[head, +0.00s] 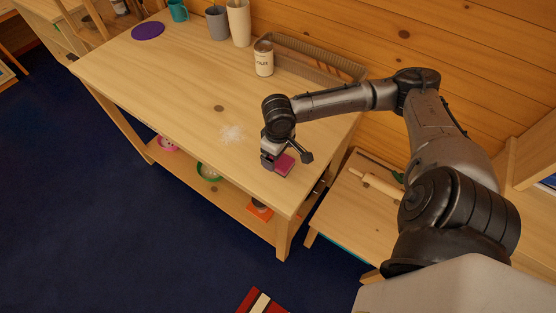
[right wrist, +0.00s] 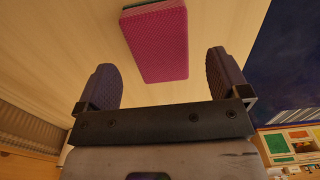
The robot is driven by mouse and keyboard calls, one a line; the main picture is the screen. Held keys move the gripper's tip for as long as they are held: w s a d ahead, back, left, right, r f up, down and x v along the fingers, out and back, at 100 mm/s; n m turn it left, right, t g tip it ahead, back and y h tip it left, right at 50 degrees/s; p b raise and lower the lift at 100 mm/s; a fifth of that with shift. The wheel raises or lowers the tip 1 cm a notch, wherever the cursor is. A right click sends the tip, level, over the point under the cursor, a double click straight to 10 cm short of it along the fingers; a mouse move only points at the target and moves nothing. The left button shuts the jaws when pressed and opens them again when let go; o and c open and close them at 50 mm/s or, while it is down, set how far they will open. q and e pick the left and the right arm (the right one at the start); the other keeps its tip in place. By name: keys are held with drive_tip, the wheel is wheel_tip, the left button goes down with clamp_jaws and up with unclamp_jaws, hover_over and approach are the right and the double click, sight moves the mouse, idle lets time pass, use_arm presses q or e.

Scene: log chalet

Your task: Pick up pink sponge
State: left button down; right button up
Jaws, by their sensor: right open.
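The pink sponge (head: 284,164) lies on the wooden table (head: 180,75) near its front right corner. In the right wrist view the sponge (right wrist: 157,43) is a pink block with a darker side, lying just beyond the fingertips and between their lines. My right gripper (head: 285,160) is low over the table at the sponge and hides part of it in the head view. In the right wrist view its two fingers (right wrist: 160,75) are wide apart with nothing between them. My left gripper is not in view.
A white powdery patch (head: 231,133) lies left of the gripper. A labelled can (head: 263,58), a wire basket (head: 315,60), a tall cream vase (head: 239,23) and a grey cup (head: 217,23) stand at the back. A rolling pin (head: 375,184) lies on the lower side table.

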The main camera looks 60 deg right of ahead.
sight(278, 162)
drive_tip(key=shift+f, duration=1.8)
drive_tip(key=c, duration=1)
drive_tip(key=shift+r, duration=0.1)
